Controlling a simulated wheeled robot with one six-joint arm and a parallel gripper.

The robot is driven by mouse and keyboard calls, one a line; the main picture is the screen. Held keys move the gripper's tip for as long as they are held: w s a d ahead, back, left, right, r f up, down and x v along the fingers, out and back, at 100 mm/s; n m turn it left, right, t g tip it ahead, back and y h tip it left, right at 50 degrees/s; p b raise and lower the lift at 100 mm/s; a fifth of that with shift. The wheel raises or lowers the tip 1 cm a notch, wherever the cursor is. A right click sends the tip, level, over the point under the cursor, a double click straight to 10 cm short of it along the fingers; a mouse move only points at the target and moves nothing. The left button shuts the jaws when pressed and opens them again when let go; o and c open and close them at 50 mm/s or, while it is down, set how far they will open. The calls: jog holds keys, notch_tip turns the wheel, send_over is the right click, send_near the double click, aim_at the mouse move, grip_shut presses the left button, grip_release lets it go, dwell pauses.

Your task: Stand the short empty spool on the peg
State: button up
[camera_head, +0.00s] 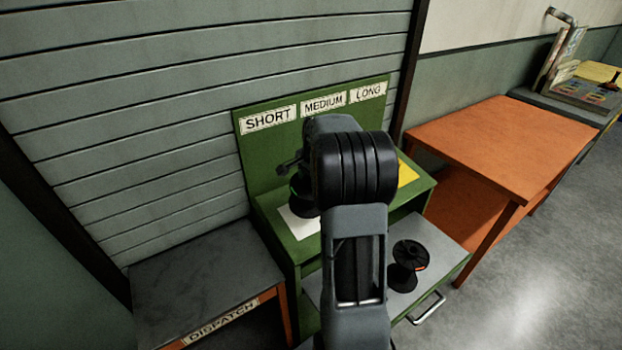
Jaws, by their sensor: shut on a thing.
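A dark spool (303,206) shows just left of my arm, over or on the white patch under the SHORT label (268,118). My gripper (292,174) is at the spool's top and shut on it, mostly hidden behind my own arm. Green shows near the top of the spool. I cannot make out the peg, and I cannot tell whether the spool touches the white patch (301,226).
A dark-topped DISPATCH table (200,281) is at left. An orange table (500,145) stands at right, with open floor in front.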

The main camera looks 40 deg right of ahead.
jog(key=shift+w+f+b, duration=0.2)
jog(key=shift+f+b, duration=0.5)
jog(key=shift+f, duration=0.45)
jog(key=shift+w+f+b, duration=0.25)
jog(key=shift+f+b, duration=0.45)
jog(key=shift+f, duration=0.45)
jog(key=shift+w+f+b, duration=0.2)
jog(key=shift+f+b, duration=0.5)
jog(key=shift+f, duration=0.45)
jog(key=o, duration=1.4)
jog(key=shift+o, duration=0.2)
jog(key=r, duration=0.4)
jog(key=s+r, duration=0.1)
jog(key=r, duration=0.4)
jog(key=s+r, duration=0.1)
jog(key=r, duration=0.3)
jog(key=shift+s+r, duration=0.25)
jog(key=shift+r, duration=0.05)
